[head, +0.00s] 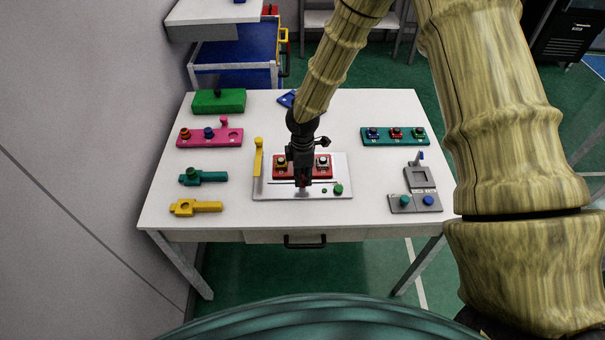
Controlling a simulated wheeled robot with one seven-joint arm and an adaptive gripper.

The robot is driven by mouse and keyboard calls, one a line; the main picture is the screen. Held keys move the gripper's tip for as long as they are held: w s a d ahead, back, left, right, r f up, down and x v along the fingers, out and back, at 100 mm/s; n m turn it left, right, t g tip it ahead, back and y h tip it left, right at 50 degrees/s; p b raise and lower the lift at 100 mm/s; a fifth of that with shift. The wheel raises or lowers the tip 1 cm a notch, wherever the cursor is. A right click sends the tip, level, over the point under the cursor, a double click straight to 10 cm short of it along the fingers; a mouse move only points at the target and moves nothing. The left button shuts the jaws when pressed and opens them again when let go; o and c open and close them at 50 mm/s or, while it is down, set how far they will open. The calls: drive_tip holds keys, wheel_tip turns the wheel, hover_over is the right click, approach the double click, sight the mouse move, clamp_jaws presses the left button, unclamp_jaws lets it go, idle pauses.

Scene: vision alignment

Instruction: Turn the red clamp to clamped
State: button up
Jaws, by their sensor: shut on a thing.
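My gripper (302,180) reaches down over the light grey plate (268,190) in the middle of the white table. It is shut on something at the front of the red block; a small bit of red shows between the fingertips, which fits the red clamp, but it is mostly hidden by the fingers. Whether the clamp is turned to clamped cannot be seen.
On the plate, a yellow lever (258,157) stands left and a green knob (338,188) sits right. Pink (236,136), green, teal and yellow (205,207) parts lie left. A teal button block (410,142) and a grey fixture (418,178) are right. The table's front strip is clear.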

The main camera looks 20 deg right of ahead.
sight(303, 178)
drive_tip(key=shift+n, duration=0.4)
drive_tip(key=o, duration=1.1)
drive_tip(key=shift+c, duration=0.2)
wheel_tip(303, 178, up, 12)
idle(0.4)
